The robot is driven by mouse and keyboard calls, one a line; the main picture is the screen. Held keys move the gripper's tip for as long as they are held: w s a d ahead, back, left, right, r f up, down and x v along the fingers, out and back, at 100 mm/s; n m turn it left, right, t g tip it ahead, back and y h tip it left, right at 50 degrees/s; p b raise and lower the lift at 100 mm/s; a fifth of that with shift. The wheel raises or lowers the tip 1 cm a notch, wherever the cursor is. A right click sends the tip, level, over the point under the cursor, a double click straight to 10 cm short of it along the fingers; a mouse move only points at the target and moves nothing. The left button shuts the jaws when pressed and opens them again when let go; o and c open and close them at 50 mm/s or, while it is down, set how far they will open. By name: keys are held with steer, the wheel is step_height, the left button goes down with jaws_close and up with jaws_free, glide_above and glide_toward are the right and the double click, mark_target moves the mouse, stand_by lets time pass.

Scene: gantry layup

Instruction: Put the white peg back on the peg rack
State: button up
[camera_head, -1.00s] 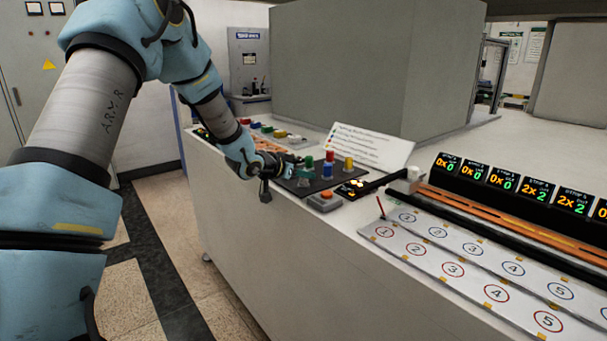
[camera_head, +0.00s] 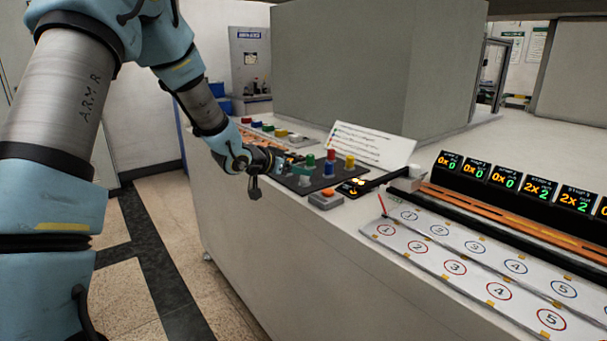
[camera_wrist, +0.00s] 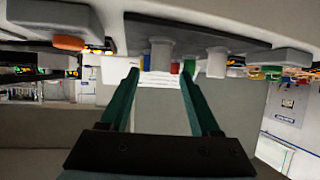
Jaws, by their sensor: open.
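My gripper (camera_head: 281,163) is at the near left edge of the black peg board (camera_head: 318,185). In the wrist view, which is upside down, its two green fingers (camera_wrist: 160,72) are apart with nothing gripped. A white peg (camera_wrist: 162,50) stands on the board just past the fingertips, lined up with the gap between them. A second pale peg (camera_wrist: 217,62) stands to its right, outside the fingers. In the head view a pale peg (camera_head: 305,180) shows near the gripper, among green (camera_head: 310,160), red (camera_head: 330,155), blue (camera_head: 328,170) and yellow (camera_head: 349,161) pegs.
A box with an orange button (camera_head: 325,198) sits in front of the board. A white sign (camera_head: 370,145) leans behind it. More coloured knobs (camera_head: 268,127) are at the far left of the bench. Numbered strips (camera_head: 455,267) and display screens (camera_head: 507,180) are to the right.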

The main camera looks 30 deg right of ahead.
steer(key=v, duration=0.8)
steer(key=a+f+n+t+y, duration=0.15)
steer(key=a+n+y, duration=0.3)
steer(key=a, duration=0.75)
steer(key=a+f+n+y, duration=0.3)
steer(key=a+y, duration=0.2)
steer(key=a, duration=0.7)
steer(key=s+a+f+n+g+y, duration=0.1)
steer(key=s+a+n+g, duration=0.1)
steer(key=s+a, duration=0.3)
steer(key=s+a+f+n+g+y, duration=0.1)
steer(key=s+a+n+g, duration=0.1)
steer(key=s+a, duration=0.4)
steer(key=s+n, duration=0.1)
steer(key=s, duration=0.3)
steer(key=shift+s+f+g, duration=0.3)
steer(key=shift+g, duration=0.05)
